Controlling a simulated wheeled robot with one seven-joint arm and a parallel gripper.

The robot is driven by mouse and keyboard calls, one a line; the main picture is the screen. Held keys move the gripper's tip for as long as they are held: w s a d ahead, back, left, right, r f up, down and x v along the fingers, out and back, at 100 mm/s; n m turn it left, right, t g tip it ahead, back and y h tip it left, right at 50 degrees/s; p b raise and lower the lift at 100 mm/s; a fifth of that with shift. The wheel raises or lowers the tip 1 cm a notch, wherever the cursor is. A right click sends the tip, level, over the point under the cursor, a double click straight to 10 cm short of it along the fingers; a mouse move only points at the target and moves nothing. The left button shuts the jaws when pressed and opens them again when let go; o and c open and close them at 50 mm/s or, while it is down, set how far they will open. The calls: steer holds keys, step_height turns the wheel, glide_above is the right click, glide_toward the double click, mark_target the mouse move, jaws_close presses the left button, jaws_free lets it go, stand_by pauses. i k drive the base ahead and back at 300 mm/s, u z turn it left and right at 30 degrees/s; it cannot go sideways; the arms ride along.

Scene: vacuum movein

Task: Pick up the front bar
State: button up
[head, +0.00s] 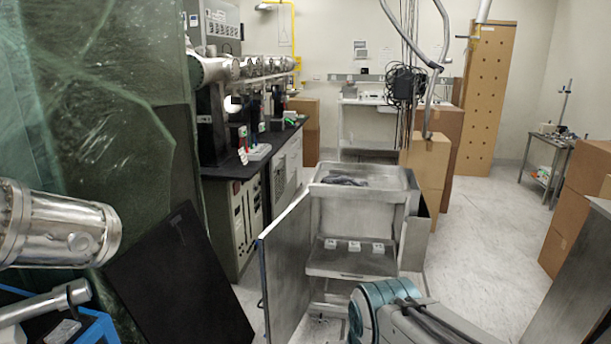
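I cannot tell for sure which thing is the front bar. A metal cart (411,235) stands in the middle, with a dark object (343,180) lying in its top tray (393,177). Several small white blocks (354,246) sit on its middle shelf (345,263). At the lower left, a silver bar (42,304) lies beside a blue object (98,330). Part of my arm, teal and grey, shows at the bottom in front of the cart. My gripper is not in view.
A grey panel (287,270) stands upright at the cart's left. A dark board (175,282) leans at the left below green sheeting (110,95). A black-topped bench (240,170) stands behind. Cardboard boxes (583,205) line the right. The pale floor (490,240) right of the cart is clear.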

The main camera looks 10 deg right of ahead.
mark_target(354, 176)
steer(key=z, duration=0.05)
steer(key=i, duration=1.15)
steer(key=z, duration=0.65)
steer(key=i, duration=2.1)
